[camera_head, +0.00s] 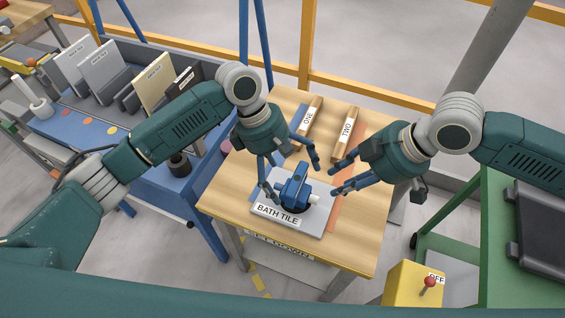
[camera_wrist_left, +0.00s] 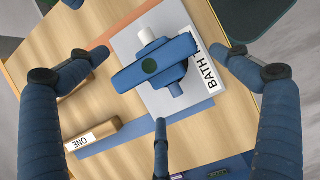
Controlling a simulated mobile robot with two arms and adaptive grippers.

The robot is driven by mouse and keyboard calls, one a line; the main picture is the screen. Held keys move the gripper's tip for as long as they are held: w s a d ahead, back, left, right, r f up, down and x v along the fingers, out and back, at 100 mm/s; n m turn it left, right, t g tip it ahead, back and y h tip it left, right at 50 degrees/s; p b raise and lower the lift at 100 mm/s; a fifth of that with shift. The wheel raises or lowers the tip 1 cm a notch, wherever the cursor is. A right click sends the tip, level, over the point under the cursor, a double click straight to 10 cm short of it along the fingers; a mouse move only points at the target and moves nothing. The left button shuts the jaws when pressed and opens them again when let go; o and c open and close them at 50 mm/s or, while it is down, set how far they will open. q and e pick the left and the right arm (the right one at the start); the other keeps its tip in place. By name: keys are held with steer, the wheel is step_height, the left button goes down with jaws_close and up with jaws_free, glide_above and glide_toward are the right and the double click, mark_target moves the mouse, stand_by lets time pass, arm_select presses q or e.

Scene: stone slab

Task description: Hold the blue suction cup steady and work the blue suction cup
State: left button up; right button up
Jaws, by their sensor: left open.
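The blue suction cup (camera_head: 294,190) stands on the light grey slab labelled BATH TILE (camera_head: 316,226). It has a blue bar handle and white end pieces. In the left wrist view the suction cup (camera_wrist_left: 152,64) lies between my open left fingers, with no finger clearly touching it. My left gripper (camera_head: 288,176) is open above and around the far left side of the cup. It also shows in the left wrist view (camera_wrist_left: 165,78). My right gripper (camera_head: 336,180) has its fingers spread, just right of the cup, and looks empty. The cup's underside is hidden.
Wooden blocks labelled ONE (camera_head: 310,117) and TWO (camera_head: 346,132) lie at the back of the wooden table (camera_head: 225,190). A blue bench (camera_head: 75,120) with upright tiles stands left. A yellow box with a red-knobbed lever (camera_head: 410,285) stands front right, beside a green cart (camera_head: 490,220).

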mark_target(314, 200)
arm_select(q)
steer(key=x, duration=0.6)
steer(key=shift+d+f, duration=0.1)
steer(key=shift+f, duration=0.2)
steer(key=shift+s, duration=0.15)
steer(key=c, duration=1.8)
steer(key=o, duration=1.8)
steer(key=c, duration=1.8)
steer(key=shift+f, duration=0.1)
